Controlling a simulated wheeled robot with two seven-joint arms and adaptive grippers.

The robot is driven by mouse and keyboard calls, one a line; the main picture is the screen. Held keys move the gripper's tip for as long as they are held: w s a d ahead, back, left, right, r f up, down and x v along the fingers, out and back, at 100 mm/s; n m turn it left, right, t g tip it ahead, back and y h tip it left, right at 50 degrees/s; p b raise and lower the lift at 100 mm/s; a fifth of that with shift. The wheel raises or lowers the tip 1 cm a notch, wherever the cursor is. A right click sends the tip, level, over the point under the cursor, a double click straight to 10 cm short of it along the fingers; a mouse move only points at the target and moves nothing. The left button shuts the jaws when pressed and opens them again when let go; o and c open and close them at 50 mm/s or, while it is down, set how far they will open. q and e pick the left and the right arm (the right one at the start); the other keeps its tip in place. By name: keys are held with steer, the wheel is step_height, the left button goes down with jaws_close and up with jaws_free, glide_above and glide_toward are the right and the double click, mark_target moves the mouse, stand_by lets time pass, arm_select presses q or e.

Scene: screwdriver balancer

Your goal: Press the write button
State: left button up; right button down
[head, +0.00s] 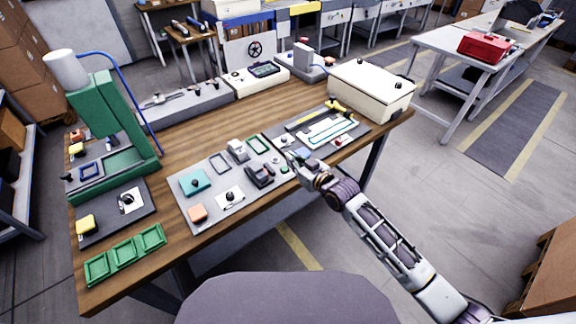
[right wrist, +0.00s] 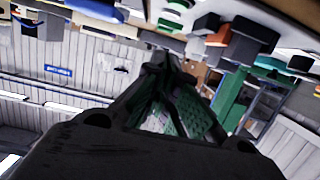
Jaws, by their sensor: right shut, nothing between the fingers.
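A grey panel (head: 215,212) lies on the wooden bench and carries several small devices. A dark device (head: 260,174) sits at its right part, with small green spots (head: 284,169) near it. I cannot read any label, so I cannot tell which part is the write button. My right gripper (head: 293,158) is over the panel's right edge, close to the green spots; whether it touches anything is unclear. In the right wrist view its fingers (right wrist: 168,75) are together and empty, with green mesh-like inner sides. My left gripper is out of view.
A green press-like stand (head: 112,125) is at the left, a green three-part tray (head: 125,254) at the front left. A cream box (head: 371,90) stands at the back right.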

mark_target(285, 169)
steer(key=shift+x, duration=0.85)
steer(key=shift+w+a+f, duration=0.15)
steer(key=shift+w+f, duration=0.05)
steer(key=shift+f, duration=0.5)
steer(key=shift+w+a+f, duration=0.1)
steer(key=shift+w+f, duration=0.15)
steer(key=shift+f, duration=1.2)
